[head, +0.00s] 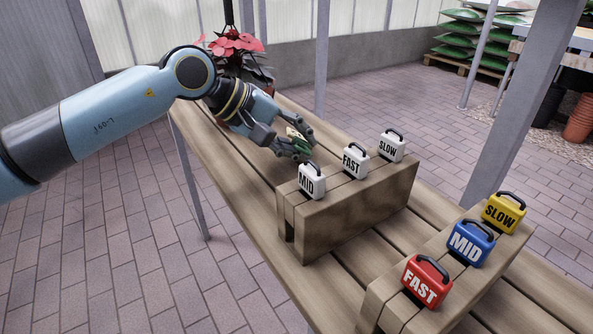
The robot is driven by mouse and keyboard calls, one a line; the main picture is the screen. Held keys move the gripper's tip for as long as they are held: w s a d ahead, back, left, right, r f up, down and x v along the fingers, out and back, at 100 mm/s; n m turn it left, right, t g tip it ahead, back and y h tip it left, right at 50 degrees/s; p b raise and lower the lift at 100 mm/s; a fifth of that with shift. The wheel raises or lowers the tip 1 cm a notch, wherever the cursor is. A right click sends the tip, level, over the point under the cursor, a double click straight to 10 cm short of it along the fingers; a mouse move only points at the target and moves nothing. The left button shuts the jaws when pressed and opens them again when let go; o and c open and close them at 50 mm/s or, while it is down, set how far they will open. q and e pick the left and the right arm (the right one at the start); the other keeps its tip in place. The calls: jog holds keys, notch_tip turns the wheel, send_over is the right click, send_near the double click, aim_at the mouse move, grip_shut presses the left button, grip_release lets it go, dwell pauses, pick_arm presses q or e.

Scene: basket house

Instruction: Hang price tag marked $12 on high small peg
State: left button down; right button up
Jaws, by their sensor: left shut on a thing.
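My left gripper (302,148) reaches in from the left over the wooden table (238,165), beside the raised wooden block with white cases. It is shut on a small pale and green thing (295,134), mostly hidden between the fingers. I cannot tell whether this is a price tag, and no $12 mark is readable. I cannot make out a high small peg in this view. My right gripper is not in view.
White cases marked MID (311,183), FAST (355,162) and SLOW (391,147) stand on a wooden block (345,218). Red FAST (426,282), blue MID (471,243) and yellow SLOW (503,213) cases stand nearer. A red-leaved plant (235,45) is behind my gripper.

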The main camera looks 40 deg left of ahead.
aim_at(294, 138)
pick_arm(q)
jog(key=shift+f, duration=0.3)
jog(key=c, duration=1.6)
grip_release()
jog(key=shift+s+a+r, duration=0.1)
jog(key=shift+r, duration=0.05)
jog(key=p+v, duration=0.6)
jog(key=shift+s+r, duration=0.1)
jog(key=shift+r, duration=0.25)
jog(key=shift+s+a+r+p, duration=0.25)
jog(key=shift+s+a+p, duration=0.1)
jog(key=shift+s+p, duration=0.05)
jog(key=shift+f, duration=0.1)
